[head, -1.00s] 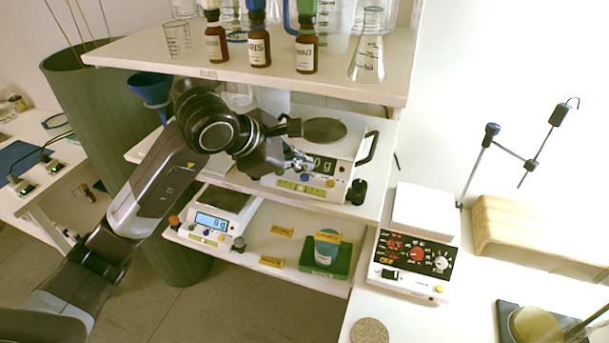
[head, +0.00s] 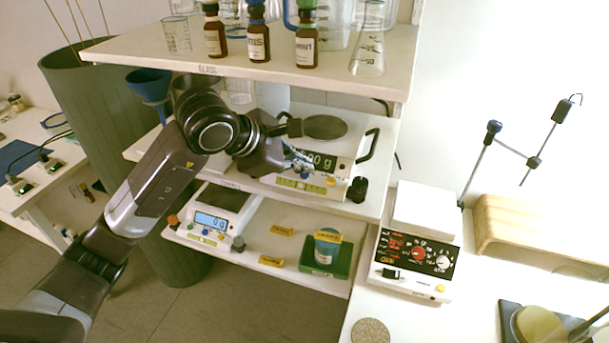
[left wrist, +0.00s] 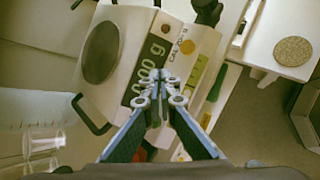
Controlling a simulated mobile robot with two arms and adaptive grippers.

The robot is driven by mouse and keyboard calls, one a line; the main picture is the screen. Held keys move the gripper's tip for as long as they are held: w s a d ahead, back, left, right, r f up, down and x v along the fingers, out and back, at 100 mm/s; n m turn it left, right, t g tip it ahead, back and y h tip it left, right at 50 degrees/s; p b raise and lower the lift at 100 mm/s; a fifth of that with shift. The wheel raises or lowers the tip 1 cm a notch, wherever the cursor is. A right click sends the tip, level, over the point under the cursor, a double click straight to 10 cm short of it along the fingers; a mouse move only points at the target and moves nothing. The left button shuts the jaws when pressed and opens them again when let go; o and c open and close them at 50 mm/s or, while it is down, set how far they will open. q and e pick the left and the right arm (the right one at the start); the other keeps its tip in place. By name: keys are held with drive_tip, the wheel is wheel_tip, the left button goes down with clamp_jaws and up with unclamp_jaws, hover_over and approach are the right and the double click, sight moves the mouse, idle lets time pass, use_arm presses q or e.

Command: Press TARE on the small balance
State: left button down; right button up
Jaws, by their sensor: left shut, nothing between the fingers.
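A larger white balance (head: 342,165) with a round grey pan (head: 325,127) and black side handles stands on the middle shelf. My left gripper (head: 301,162) is shut and empty at its front, by the dark display; I cannot tell whether it touches. In the left wrist view, the closed fingertips (left wrist: 158,78) overlap the display (left wrist: 147,68), which shows zeros and "g", near a "CAL 200 g" label. They partly hide the front panel. A smaller white balance (head: 222,213) with a lit blue display stands on the lower shelf, below my left arm. My right gripper is not in view.
The top shelf (head: 240,72) with brown bottles and glassware overhangs my gripper. A hotplate (head: 415,255) stands on the right bench.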

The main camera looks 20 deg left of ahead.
sight(302, 175)
use_arm(q)
drive_tip(key=shift+f+b, duration=0.35)
drive_tip(key=shift+b, duration=0.2)
idle(0.6)
drive_tip(key=shift+r, duration=0.1)
drive_tip(key=shift+r+p, duration=0.45)
drive_tip(key=shift+r, duration=0.25)
drive_tip(key=shift+r+p, duration=1.5)
drive_tip(key=shift+r, duration=1.05)
